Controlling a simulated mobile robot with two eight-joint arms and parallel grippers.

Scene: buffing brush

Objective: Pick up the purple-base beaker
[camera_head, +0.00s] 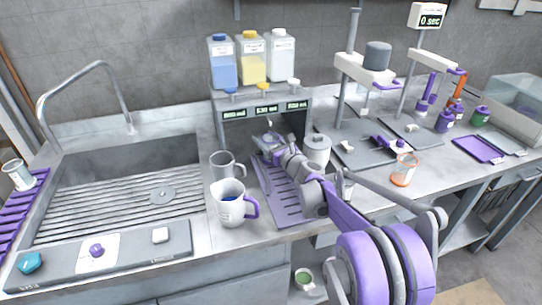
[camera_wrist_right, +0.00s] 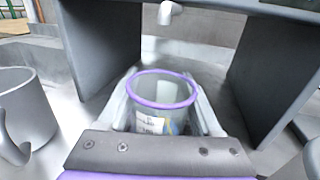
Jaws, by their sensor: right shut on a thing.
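A clear beaker with a purple ring (camera_wrist_right: 160,118) and a white label stands between the two fingers of my right gripper (camera_wrist_right: 163,122) in the right wrist view. The fingers are shut on its sides. Its base is hidden in that view. In the head view my right gripper (camera_head: 270,146) reaches into the front of the dispenser (camera_head: 235,130), and the beaker is small and mostly hidden there. A dispenser nozzle (camera_wrist_right: 168,12) is above and behind the beaker. I cannot tell whether the beaker touches the surface below. My left gripper is not in view.
A grey mug (camera_head: 222,166) and a white jug with purple handle (camera_head: 230,204) stand left of the purple grated tray (camera_head: 283,208). An orange-based beaker (camera_head: 404,170) stands farther right. The sink (camera_head: 130,170) is at left.

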